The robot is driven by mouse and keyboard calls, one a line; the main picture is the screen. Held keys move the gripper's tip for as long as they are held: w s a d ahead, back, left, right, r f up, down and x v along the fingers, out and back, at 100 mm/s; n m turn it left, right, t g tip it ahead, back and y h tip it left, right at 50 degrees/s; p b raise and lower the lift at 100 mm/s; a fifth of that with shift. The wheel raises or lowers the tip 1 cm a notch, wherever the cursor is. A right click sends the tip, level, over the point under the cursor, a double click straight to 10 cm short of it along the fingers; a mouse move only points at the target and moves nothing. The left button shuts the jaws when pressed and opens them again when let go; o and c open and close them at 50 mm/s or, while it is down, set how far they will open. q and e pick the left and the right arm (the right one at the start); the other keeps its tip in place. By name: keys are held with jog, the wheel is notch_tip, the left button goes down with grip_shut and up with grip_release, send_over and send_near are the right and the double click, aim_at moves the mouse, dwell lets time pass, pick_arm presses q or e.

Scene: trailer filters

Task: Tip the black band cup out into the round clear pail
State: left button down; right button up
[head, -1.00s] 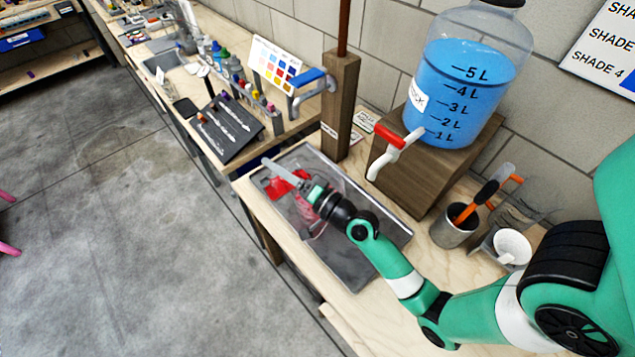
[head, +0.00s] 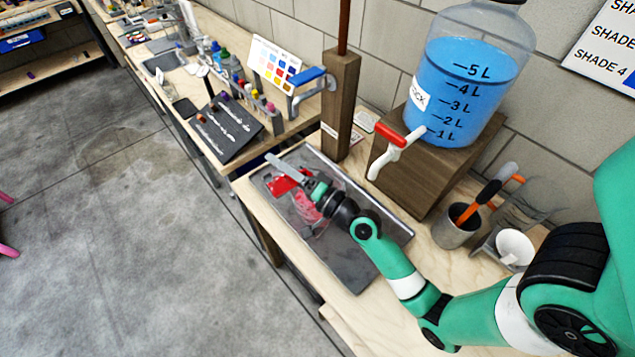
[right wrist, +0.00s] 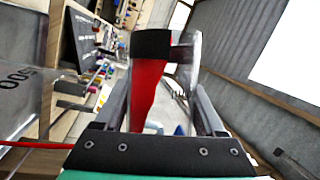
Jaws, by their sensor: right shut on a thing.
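My right gripper (head: 303,186) is over the grey tray (head: 352,270), shut on the black band cup (right wrist: 145,85). In the right wrist view the cup is clear, with a black band and red contents, and sits between the two fingers. The red contents slant inside it, so it looks tilted. The round clear pail (head: 318,229) stands on the tray under and beside the gripper, with pinkish red showing through it. It seems to show at the left of the wrist view (right wrist: 22,92), marked 500. The arm partly hides the pail. My left gripper is out of view.
A blue-filled water jug (head: 462,85) on a wooden block (head: 425,165) has a red-handled tap reaching toward the tray. A wooden post (head: 340,105) stands behind the tray. A metal pot of tools (head: 455,228) and a white bowl (head: 515,246) are at the right.

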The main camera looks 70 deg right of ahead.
jog(key=shift+s+d+r+m+b, duration=0.2)
jog(key=shift+s+d+m+b, duration=0.1)
jog(key=shift+m+b, duration=0.1)
dwell(0.5)
jog(key=shift+s+d+r+m+t+h, duration=0.2)
jog(key=shift+r+m+t+h, duration=0.25)
jog(key=shift+m+h, duration=0.4)
dwell(2.9)
